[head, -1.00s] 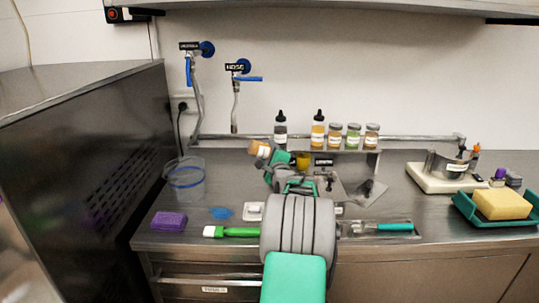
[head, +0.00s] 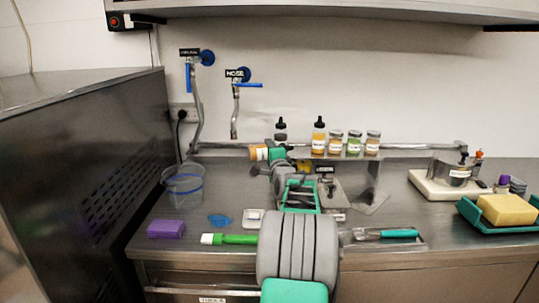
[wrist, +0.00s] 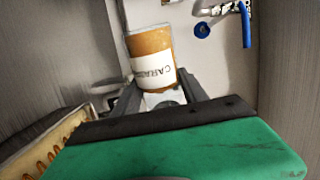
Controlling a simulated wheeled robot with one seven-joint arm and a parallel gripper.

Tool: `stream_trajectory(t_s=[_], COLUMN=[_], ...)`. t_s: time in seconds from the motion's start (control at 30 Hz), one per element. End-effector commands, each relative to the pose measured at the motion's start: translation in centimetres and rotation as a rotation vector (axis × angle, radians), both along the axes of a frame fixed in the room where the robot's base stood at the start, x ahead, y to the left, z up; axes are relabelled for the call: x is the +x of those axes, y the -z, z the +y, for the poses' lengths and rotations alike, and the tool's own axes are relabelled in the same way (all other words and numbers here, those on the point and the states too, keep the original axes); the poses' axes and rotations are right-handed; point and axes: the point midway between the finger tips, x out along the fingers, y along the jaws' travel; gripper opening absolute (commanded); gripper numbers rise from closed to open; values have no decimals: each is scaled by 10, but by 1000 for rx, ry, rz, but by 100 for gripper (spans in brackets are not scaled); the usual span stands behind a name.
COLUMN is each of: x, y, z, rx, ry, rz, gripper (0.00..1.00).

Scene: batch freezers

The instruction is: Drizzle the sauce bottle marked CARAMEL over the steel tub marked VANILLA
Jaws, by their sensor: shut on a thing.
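The caramel bottle (wrist: 150,43) is orange-brown with a white label that reads CARA and is partly cut off. My gripper (wrist: 158,82) is shut on it near its labelled end. In the head view the bottle (head: 258,152) lies tilted on its side at the left of my gripper (head: 272,154), in front of the wall shelf and above the counter. A steel tub (head: 459,173) with a white label stands at the right on a pale base. Its label is too small to read, so I cannot tell whether it is VANILLA.
The shelf (head: 410,147) holds several bottles and jars near my gripper. A clear bucket (head: 184,187), purple block (head: 166,229) and green-handled tool (head: 236,239) lie left. A yellow sponge (head: 507,209) sits on a green tray at right.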

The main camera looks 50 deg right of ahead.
Motion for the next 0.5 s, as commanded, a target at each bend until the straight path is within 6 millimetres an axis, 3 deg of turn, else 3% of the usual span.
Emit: stream_trajectory(t_s=[0.5], x=[0], y=[-27], z=[0], rx=[-293], ry=[0], rz=[201], gripper=[2])
